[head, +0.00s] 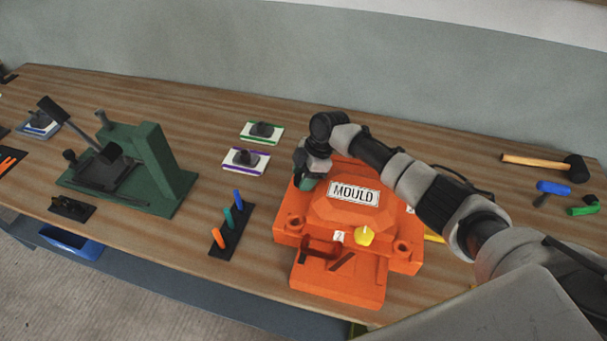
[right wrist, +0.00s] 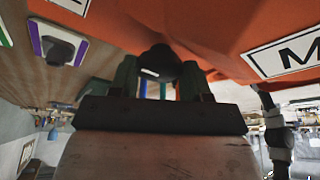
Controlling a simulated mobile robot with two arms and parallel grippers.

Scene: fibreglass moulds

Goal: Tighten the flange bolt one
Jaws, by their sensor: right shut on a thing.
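The orange mould (head: 345,210) sits on the wooden bench with a white MOULD plate on top. My right gripper (head: 307,181) reaches over to its back left corner from the right. In the right wrist view the green fingers (right wrist: 158,85) are shut on a dark rounded flange bolt (right wrist: 156,62) at the orange flange. The bolt's number is not visible, and in the head view the bolt is hidden by the gripper. Other flange corners show round bosses at the front left (head: 295,222) and front right (head: 403,248). My left gripper is not in view.
A yellow knob (head: 364,236) stands on the mould's front. A black rack (head: 230,232) with coloured pegs is left of it. A green fixture (head: 150,170) stands further left. A mallet (head: 545,163) lies at the back right. Bench behind the mould is mostly clear.

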